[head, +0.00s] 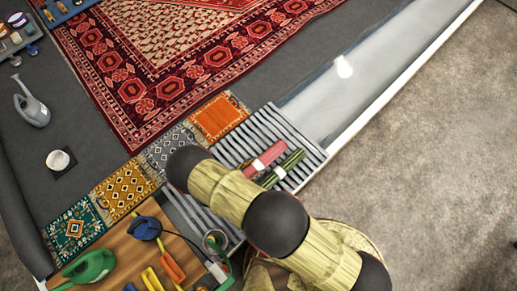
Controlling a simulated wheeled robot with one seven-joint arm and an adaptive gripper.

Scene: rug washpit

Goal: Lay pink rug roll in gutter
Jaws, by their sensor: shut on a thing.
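The pink rug roll (264,158) shows in the head view, slanting over the grey slatted grate just right of my arm's dark joint. Its lower-left end is close to the arm; I cannot tell whether it touches the slats. A green rug roll (282,169) lies beside it, almost parallel. The gutter (345,75) is a long pale channel with a shiny surface and white edge, running to the upper right from the slatted grate (265,125). My arm crosses the lower middle. I cannot make out my gripper or its fingers.
Small patterned mats, one orange (217,117), lie in a row left of the grate. A large red rug (170,60) lies beyond. A wooden board (150,250) holds tools and a green watering can (86,268). A grey can (32,105) stands far left. Bare floor is right.

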